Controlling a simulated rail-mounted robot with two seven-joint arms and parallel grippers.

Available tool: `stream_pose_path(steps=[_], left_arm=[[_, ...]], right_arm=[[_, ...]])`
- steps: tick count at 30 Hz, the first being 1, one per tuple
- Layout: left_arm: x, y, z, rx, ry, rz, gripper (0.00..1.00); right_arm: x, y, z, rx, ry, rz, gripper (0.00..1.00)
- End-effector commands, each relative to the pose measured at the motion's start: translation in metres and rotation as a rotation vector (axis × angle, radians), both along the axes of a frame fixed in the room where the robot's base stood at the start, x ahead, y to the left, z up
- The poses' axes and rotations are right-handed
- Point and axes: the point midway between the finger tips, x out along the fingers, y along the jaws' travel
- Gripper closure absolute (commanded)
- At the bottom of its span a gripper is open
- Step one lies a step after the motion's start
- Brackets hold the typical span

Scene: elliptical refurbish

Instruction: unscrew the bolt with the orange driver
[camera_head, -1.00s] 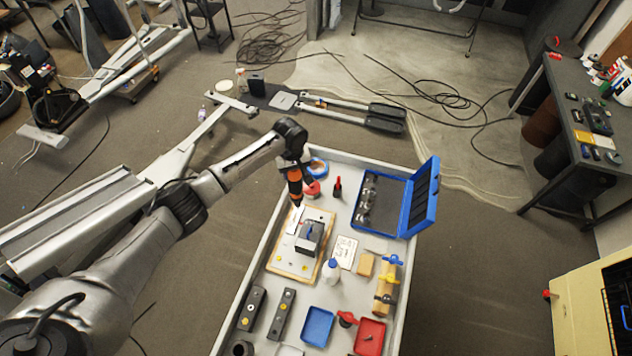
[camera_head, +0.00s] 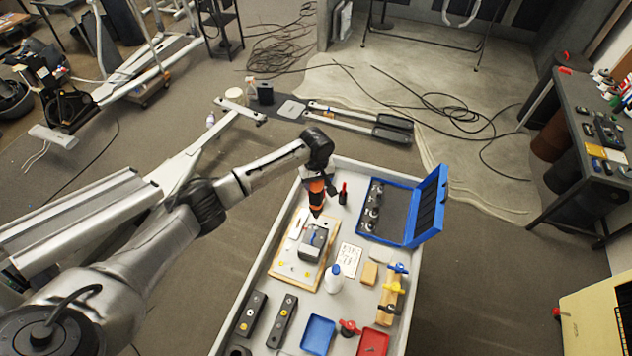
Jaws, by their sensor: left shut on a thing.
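My left gripper (camera_head: 318,176) is shut on the orange driver (camera_head: 316,188), which points down above the far end of the tan board (camera_head: 318,280). The driver's tip is small, and I cannot tell whether it touches anything. A grey-black block (camera_head: 312,241) with a blue part on top sits on the board, nearer than the driver. Small yellow spots show at the board's near side; I cannot tell which thing is the bolt. My right gripper is not in view.
The board lies on a grey-white cart top. An open blue case (camera_head: 407,232) stands at the far right, beside a red-and-black tool (camera_head: 342,194). A white bottle (camera_head: 333,278), blue tray (camera_head: 318,332), red tray (camera_head: 373,343) and two dark bars (camera_head: 251,313) occupy the near part.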

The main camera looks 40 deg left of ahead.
Motion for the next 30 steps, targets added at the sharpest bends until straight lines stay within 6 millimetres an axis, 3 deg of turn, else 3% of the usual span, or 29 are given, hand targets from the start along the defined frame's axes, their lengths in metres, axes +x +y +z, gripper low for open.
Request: stream_pose_path(steps=[14,30], left_arm=[[0.0,0.0,-0.038,0.0,-0.001,0.0,0.93],[0.001,0.0,-0.056,-0.001,-0.002,-0.001,0.93]], right_arm=[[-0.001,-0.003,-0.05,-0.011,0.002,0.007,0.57],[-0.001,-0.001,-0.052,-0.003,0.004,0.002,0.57]])
